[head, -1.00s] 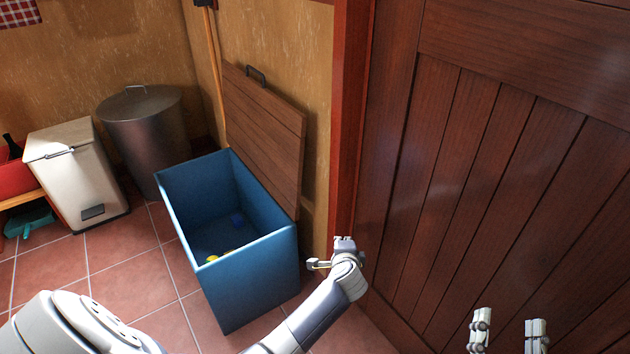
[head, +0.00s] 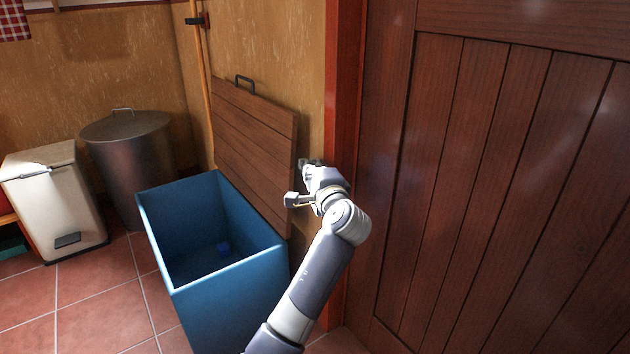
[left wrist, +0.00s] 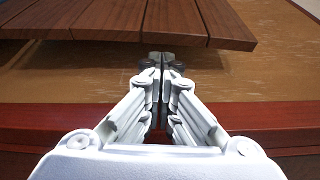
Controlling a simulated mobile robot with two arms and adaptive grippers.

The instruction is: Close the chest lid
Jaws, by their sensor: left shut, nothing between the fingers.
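A blue chest (head: 235,290) stands open on the floor in the head view. Its brown plank lid (head: 255,145) is raised, leaning back towards the wall, with a dark handle (head: 244,84) at its top edge. My left gripper (head: 305,162) is shut and empty, at the right side edge of the lid, close to the wall and door frame. In the left wrist view the shut fingertips (left wrist: 162,58) point at the wall, and the lid (left wrist: 150,22) spans the top, with its edge just beyond the fingertips. My right gripper is out of view.
A dark wooden door (head: 490,200) and its red frame (head: 342,110) stand just right of my left arm. A metal bin (head: 130,165) and a white pedal bin (head: 55,205) are left of the chest. Tiled floor is free at the front left.

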